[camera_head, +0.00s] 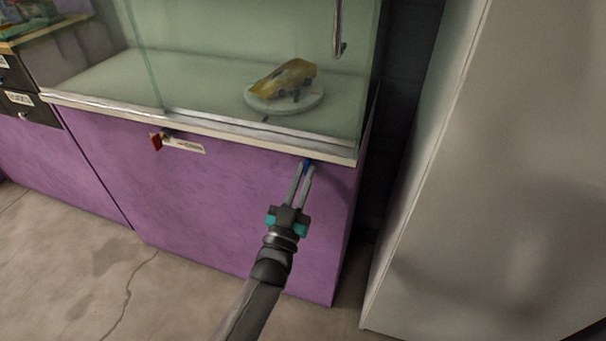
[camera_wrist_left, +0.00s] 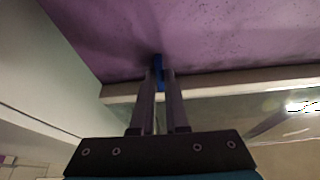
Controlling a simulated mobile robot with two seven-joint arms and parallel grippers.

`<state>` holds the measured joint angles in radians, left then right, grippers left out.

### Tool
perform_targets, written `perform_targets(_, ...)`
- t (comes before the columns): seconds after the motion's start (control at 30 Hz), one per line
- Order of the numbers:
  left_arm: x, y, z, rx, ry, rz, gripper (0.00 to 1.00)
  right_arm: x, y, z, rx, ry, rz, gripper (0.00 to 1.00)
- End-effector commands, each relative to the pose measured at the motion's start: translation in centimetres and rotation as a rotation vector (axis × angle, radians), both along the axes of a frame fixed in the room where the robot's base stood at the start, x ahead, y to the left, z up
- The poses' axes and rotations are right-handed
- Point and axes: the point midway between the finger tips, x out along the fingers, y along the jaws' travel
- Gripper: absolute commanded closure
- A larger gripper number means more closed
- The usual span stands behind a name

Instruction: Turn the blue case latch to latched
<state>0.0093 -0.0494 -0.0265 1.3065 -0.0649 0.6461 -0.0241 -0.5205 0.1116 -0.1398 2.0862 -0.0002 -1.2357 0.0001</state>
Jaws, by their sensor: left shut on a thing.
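The blue latch (camera_head: 306,166) sits on the purple front of the display case, just under the pale ledge near its right end. My left gripper (camera_head: 307,172) reaches up to it with its two fingers shut on the latch. In the left wrist view the blue latch (camera_wrist_left: 158,68) shows between the fingertips of my left gripper (camera_wrist_left: 160,75). The fingers hide part of the latch, so its exact angle is hard to tell. My right gripper is not in view.
A red latch (camera_head: 156,142) with a white label (camera_head: 187,145) is further left on the purple case (camera_head: 220,195). A large pale cabinet (camera_head: 490,180) stands close on the right.

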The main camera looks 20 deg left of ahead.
Motion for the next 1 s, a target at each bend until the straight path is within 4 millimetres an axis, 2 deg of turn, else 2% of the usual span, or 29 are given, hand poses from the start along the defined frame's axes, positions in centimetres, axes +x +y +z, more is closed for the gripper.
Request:
perform_targets(0.63,-0.03,-0.02,-0.08,-0.055,0.004,0.0,1.0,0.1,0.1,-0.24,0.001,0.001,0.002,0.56)
perform_targets(0.67,-0.03,-0.02,-0.08,-0.055,0.004,0.0,0.87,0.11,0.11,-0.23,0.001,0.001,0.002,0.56)
perform_targets(0.77,-0.03,-0.03,-0.07,-0.054,0.004,0.0,0.75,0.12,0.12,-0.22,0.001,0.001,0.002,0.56)
perform_targets(1.0,-0.04,-0.04,-0.05,-0.052,0.003,0.0,0.75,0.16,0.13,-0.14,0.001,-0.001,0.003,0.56)
